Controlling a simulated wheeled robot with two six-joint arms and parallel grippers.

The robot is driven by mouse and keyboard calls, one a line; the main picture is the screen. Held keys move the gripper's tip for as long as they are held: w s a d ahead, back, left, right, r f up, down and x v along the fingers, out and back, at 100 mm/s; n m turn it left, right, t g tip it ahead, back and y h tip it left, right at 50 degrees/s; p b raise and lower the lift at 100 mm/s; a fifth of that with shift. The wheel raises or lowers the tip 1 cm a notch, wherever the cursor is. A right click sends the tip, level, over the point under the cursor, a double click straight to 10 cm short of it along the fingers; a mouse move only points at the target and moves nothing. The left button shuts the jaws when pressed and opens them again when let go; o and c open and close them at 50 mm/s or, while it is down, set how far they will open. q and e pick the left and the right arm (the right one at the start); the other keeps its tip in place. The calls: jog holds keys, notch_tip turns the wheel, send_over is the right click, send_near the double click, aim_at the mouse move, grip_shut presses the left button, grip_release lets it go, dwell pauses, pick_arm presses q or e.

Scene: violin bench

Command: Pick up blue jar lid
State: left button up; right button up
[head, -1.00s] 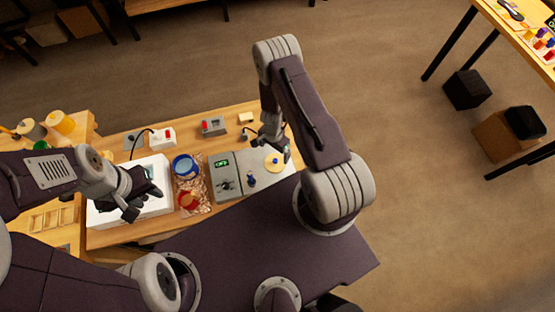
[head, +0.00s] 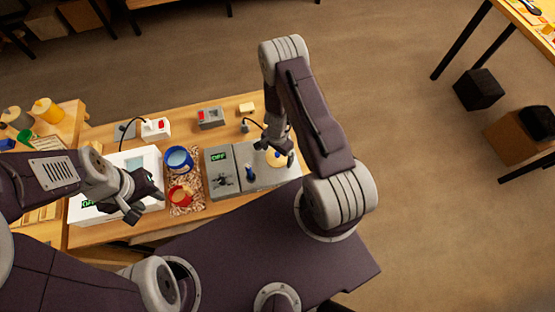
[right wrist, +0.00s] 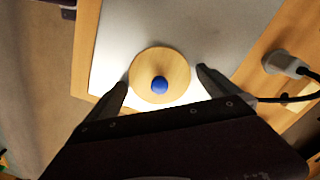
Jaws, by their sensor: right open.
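The blue jar lid is a round pale wooden disc (right wrist: 148,84) with a blue knob (right wrist: 159,86) on top. It lies flat on a light grey surface. In the head view the lid (head: 274,160) is partly hidden by my right gripper (head: 277,150). In the right wrist view that gripper (right wrist: 161,80) is open, with one finger on each side of the disc and nothing held. The blue jar (head: 179,159) stands open to the left. My left gripper (head: 141,203) hangs over the white box on the left; its jaw gap is unclear.
A grey device with an OFF display (head: 218,156) and a blue knob (head: 249,173) stands left of the lid. A red jar (head: 180,195) is beside the blue jar. A plug with a black cable (right wrist: 285,64) lies right of the lid in the wrist view.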

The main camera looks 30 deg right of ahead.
aim_at(278, 154)
jog(key=shift+r, duration=0.15)
jog(key=c, duration=1.2)
notch_tip(278, 154, up, 18)
jog(key=p, duration=1.6)
jog(key=shift+p, duration=0.4)
jog(key=shift+s+a, duration=0.2)
